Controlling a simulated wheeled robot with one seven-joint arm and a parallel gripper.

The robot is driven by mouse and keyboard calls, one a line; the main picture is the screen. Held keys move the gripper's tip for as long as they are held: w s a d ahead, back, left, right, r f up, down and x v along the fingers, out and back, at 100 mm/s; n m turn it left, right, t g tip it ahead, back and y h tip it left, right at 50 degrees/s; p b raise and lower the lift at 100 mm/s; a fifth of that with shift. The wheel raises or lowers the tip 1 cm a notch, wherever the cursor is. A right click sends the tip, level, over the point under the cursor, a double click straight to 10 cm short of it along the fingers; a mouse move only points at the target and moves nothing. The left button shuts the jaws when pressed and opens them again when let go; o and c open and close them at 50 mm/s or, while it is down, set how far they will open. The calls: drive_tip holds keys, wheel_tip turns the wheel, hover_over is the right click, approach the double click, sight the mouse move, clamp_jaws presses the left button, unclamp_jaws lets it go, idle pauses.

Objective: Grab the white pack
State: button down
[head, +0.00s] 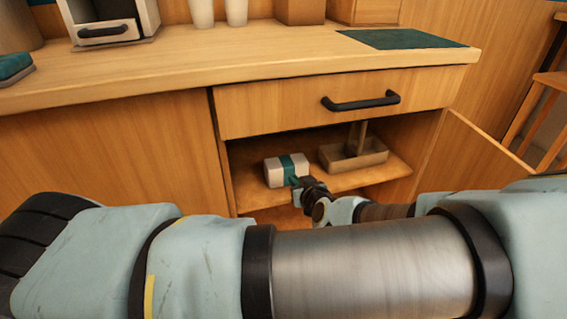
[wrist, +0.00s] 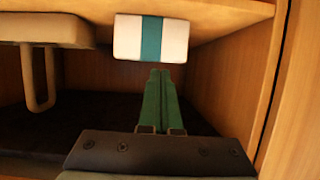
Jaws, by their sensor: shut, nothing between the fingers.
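The white pack (head: 273,174) with a teal band lies on the shelf inside the open cabinet, below the drawer. It also shows in the wrist view (wrist: 126,38), near the top of the picture, against the shelf surface. My gripper (head: 294,181) is in front of the pack, by its band. In the wrist view, my gripper's green fingers (wrist: 160,72) are together with nothing between them. Their tips point toward the pack, just short of it in the picture. Whether they touch it I cannot tell.
A wooden holder (head: 352,159) with an upright handle stands right of the pack; it also shows in the wrist view (wrist: 45,28). The shelf (head: 250,196), cabinet side walls and closed drawer (head: 300,108) bound the space. An open door (head: 475,150) stands at the right.

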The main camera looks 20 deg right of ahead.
sight(286, 163)
drive_tip(key=shift+h, duration=0.3)
drive_tip(key=w, duration=0.3)
drive_tip(key=w+d, duration=0.1)
drive_tip(key=w, duration=0.3)
drive_tip(key=w+d, duration=0.1)
drive_tip(key=w, duration=0.3)
drive_tip(key=shift+w+d, duration=0.1)
drive_tip(key=shift+d, duration=0.05)
drive_tip(key=shift+w+f, duration=0.15)
drive_tip(key=shift+w, duration=0.15)
drive_tip(key=shift+s+f+b, duration=0.1)
drive_tip(key=shift+f+b, duration=0.5)
drive_tip(key=shift+b, duration=0.05)
drive_tip(key=shift+s+f, duration=0.1)
